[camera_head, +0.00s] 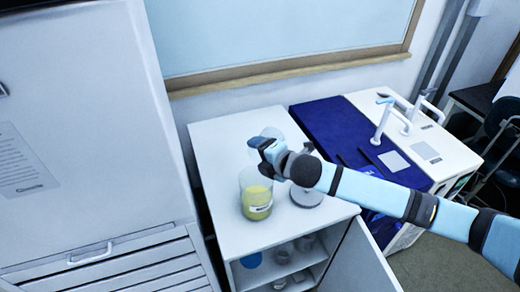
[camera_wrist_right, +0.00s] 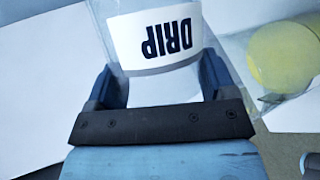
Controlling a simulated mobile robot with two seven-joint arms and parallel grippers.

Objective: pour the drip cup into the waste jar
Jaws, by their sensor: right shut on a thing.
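My right gripper (camera_head: 264,146) is shut on the drip cup (camera_head: 271,132), a clear cup just above and behind the waste jar in the head view. In the right wrist view the drip cup (camera_wrist_right: 155,35) sits between the two fingers. Its white label reads DRIP, upside down in that picture. The waste jar (camera_head: 256,197) is a clear jar with yellow liquid and a white label, standing on the white cabinet top. The jar's yellow liquid (camera_wrist_right: 284,55) also shows at the right of the wrist view. The cup's contents cannot be made out. My left gripper is out of view.
A round grey base (camera_head: 306,198) stands right of the jar, partly under my arm. The cabinet top (camera_head: 222,140) is clear at its left and back. A cabinet door (camera_head: 362,262) stands open below. A blue surface (camera_head: 335,130) and white sink unit (camera_head: 445,160) lie right.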

